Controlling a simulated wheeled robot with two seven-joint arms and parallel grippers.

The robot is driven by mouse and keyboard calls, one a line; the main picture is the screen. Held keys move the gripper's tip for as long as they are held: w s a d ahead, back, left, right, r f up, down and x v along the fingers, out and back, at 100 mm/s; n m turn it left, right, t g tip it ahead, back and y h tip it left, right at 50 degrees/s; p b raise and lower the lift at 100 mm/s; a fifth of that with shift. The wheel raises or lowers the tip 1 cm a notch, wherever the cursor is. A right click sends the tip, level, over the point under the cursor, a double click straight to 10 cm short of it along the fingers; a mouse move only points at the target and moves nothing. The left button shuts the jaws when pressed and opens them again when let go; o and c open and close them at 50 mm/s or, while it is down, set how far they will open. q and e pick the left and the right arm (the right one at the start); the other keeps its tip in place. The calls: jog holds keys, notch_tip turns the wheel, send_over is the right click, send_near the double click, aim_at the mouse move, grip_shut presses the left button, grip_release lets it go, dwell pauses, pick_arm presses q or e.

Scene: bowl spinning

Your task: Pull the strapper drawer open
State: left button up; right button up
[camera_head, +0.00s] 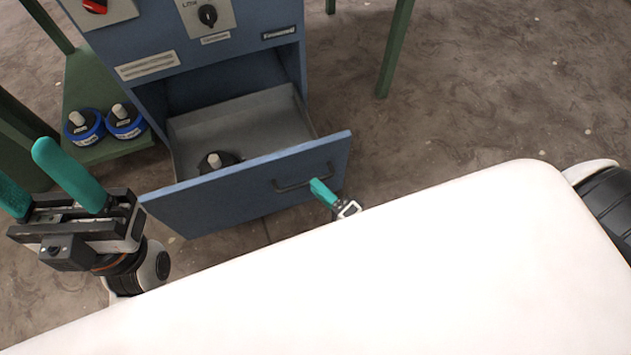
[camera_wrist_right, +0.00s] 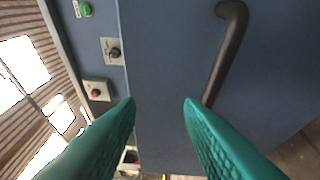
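The blue strapper drawer (camera_head: 250,185) is pulled out of its cabinet in the head view, showing its grey inside. Its dark bar handle (camera_head: 303,179) is on the front panel; the handle (camera_wrist_right: 226,50) also shows in the right wrist view. My right gripper (camera_head: 324,192) is at the handle's right end, partly hidden by my white body. In the right wrist view, the right gripper (camera_wrist_right: 160,101) has its fingers apart. The handle runs behind the right-hand finger; I cannot tell whether they touch. My left gripper (camera_head: 27,170) is open and empty, left of the drawer.
A dark round item with a pale knob (camera_head: 215,161) sits in the drawer. Blue strap rolls or similar round items (camera_head: 105,124) stand on a green shelf (camera_head: 85,75) at left. The cabinet (camera_head: 230,55) carries knobs above. Floor right of the drawer is clear.

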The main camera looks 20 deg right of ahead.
jog(key=f+v, duration=0.1)
jog(key=v, duration=0.8)
jog(key=shift+a+f, duration=0.15)
jog(key=shift+f, duration=0.2)
dwell(0.3)
dwell(0.5)
